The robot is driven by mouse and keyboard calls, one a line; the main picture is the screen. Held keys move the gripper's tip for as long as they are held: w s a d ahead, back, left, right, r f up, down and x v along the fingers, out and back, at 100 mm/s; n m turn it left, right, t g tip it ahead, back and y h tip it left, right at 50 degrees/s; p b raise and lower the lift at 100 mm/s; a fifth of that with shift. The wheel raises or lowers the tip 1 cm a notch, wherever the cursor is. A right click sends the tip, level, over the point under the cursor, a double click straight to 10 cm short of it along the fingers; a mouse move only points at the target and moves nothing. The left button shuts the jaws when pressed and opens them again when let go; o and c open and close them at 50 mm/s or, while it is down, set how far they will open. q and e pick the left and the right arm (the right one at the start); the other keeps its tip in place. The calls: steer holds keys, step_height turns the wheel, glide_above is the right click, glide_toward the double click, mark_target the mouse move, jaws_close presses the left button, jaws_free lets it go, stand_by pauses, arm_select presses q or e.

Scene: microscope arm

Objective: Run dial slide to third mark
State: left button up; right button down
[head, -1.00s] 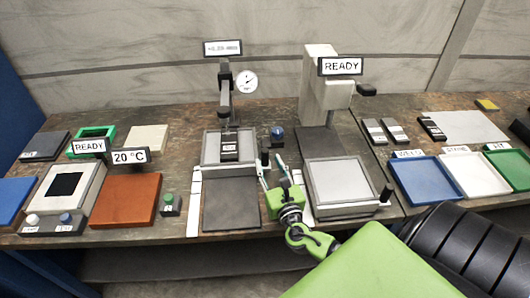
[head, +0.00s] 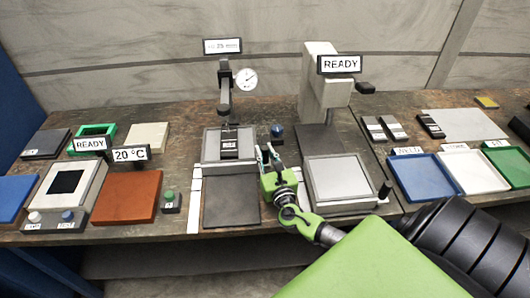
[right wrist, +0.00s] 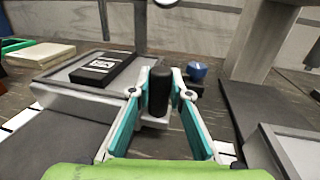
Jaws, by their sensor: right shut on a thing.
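The dial slide (head: 205,149) is a grey framed carriage under a round dial gauge (head: 246,79). A black block with a white label (head: 238,155) lies on it; it also shows in the wrist view (right wrist: 103,65). The slide's upright black handle (right wrist: 159,95) stands at its right side. My right gripper (head: 268,152) is shut on this handle, with one teal-padded finger on each side in the wrist view (right wrist: 160,80). White strips (head: 194,205) with dark marks run along the track. My left gripper is out of view.
A second station with a grey tray (head: 338,180) and a READY sign (head: 339,64) stands at right. A blue knob (head: 277,131) sits just behind my gripper. The dark plate (head: 231,208) in front of the slide is clear.

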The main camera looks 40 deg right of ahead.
steer(key=b+x, duration=0.1)
steer(key=x, duration=0.1)
steer(key=d+b+x, duration=0.1)
steer(key=x, duration=0.2)
steer(key=shift+s+f, duration=0.1)
steer(key=shift+s, duration=0.05)
steer(key=shift+d, duration=0.1)
steer(key=shift+r, duration=0.3)
steer(key=c, duration=1.8)
jaws_free()
steer(key=shift+c, duration=0.2)
steer(key=shift+w+f, duration=0.2)
steer(key=shift+s, duration=0.3)
steer(key=v, duration=1.1)
steer(key=shift+s, duration=0.2)
steer(key=shift+a, duration=0.2)
